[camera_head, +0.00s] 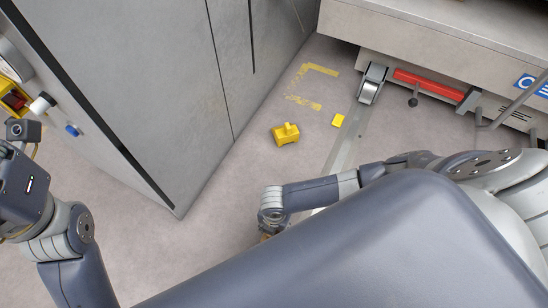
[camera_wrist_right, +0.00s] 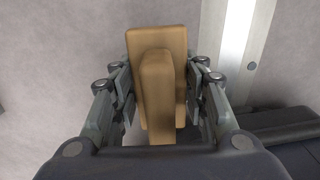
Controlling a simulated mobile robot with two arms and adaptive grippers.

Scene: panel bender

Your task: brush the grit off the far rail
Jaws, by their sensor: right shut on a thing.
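My right gripper (camera_wrist_right: 158,100) is shut on a tan brush (camera_wrist_right: 175,45), seen from behind with its raised grip between the fingers. Its bristles are not visible. In the head view my right arm hides most of this gripper, and only a small brown patch (camera_head: 266,236) shows under the wrist. A flat metal strip on the floor, possibly a rail (camera_head: 346,150), runs beside the right wrist; a bright strip (camera_wrist_right: 238,45) also shows in the wrist view, right of the brush. I cannot make out grit. My left wrist is at the left edge; its fingers are out of view.
A tall grey cabinet (camera_head: 160,80) stands at the left. A yellow object (camera_head: 286,136) and a small yellow block (camera_head: 338,120) lie on the floor near yellow markings (camera_head: 320,69). A machine base with a roller (camera_head: 371,84) and red bar (camera_head: 428,84) is at upper right.

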